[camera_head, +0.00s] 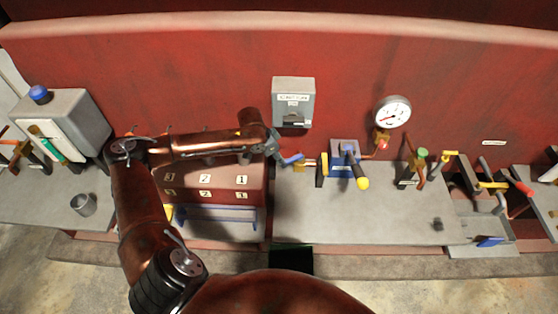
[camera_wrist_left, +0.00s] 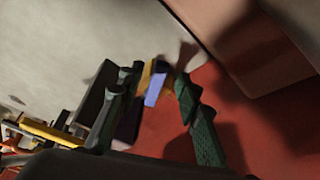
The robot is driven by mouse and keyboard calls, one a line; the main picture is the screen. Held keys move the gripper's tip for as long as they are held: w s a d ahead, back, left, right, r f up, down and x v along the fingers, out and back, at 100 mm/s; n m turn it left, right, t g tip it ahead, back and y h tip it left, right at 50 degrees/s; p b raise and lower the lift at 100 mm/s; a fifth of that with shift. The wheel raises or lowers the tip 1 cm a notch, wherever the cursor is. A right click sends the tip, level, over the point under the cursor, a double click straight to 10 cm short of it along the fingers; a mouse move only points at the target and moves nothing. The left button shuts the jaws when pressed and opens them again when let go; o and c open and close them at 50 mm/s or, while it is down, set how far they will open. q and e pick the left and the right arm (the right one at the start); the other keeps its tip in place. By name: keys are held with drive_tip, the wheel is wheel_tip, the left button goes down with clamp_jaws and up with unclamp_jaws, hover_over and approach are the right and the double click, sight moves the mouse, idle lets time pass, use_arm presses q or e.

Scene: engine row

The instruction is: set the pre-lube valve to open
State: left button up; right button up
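A small valve with a brass body (camera_head: 303,164) and a short blue handle (camera_head: 292,158) sits at the back of the grey bench, right of the red engine block. I cannot read a label that names it as the pre-lube valve. My left gripper (camera_head: 278,148) is just left of the blue handle, its arm reaching across above the engine block. In the left wrist view the blue handle (camera_wrist_left: 155,88) shows between the two dark fingers (camera_wrist_left: 157,80), which are apart. I cannot tell whether either finger touches it. My right gripper is in neither view.
A blue-based lever with a yellow knob (camera_head: 362,183) stands just right of the valve. A dial gauge (camera_head: 392,112) and a grey box (camera_head: 293,102) are behind. The red engine block (camera_head: 222,205) lies below my left forearm. The front bench top (camera_head: 350,222) is clear.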

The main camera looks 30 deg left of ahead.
use_arm(q)
drive_tip(key=shift+x, duration=1.2)
drive_tip(key=shift+c, duration=0.5)
drive_tip(key=shift+a, duration=0.1)
clamp_jaws()
